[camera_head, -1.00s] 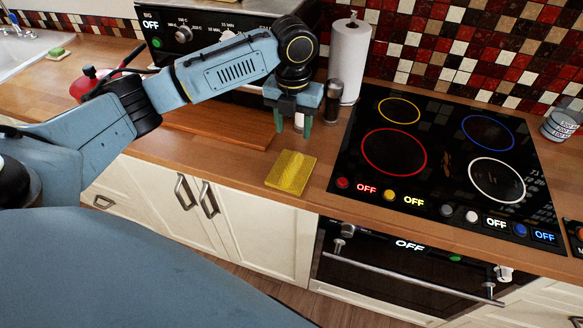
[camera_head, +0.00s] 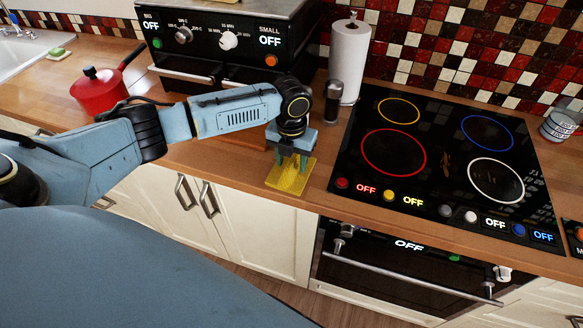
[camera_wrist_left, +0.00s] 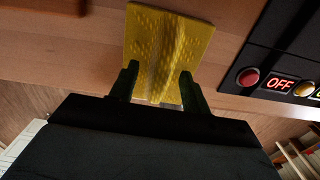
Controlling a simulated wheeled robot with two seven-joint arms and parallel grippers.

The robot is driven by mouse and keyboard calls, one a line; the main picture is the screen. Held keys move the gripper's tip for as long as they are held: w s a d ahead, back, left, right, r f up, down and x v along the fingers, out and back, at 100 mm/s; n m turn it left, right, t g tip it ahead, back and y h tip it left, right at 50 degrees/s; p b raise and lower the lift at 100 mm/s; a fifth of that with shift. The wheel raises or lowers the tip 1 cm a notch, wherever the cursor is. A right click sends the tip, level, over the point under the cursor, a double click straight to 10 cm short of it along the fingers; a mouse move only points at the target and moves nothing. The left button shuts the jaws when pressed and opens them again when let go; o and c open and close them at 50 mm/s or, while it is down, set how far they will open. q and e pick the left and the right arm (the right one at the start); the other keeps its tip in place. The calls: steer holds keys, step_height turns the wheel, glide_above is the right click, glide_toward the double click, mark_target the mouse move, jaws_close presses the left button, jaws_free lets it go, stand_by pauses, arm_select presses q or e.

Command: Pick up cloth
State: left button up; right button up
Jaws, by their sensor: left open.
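The yellow cloth (camera_head: 289,180) lies on the wooden counter, just left of the black cooktop. In the left wrist view the cloth (camera_wrist_left: 168,35) shows a raised ridge down its middle. My left gripper (camera_head: 290,163) is over the cloth, pointing down. In the left wrist view the two dark green fingers of the left gripper (camera_wrist_left: 158,85) are apart, one on each side of the ridge. Whether the fingertips touch the cloth I cannot tell. My right gripper is not in view.
The cooktop (camera_head: 440,160) lies right of the cloth. A dark pepper mill (camera_head: 332,103) and a paper towel roll (camera_head: 349,60) stand behind the gripper. A red pot (camera_head: 100,92) is at the left. The counter (camera_head: 235,172) is clear just left of the cloth.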

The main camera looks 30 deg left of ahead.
mark_target(292, 161)
arm_select(q)
steer(key=shift+f, duration=0.45)
steer(key=shift+c, duration=0.5)
jaws_close()
steer(key=shift+r, duration=0.15)
step_height(292, 161, up, 10)
steer(key=shift+f, duration=0.1)
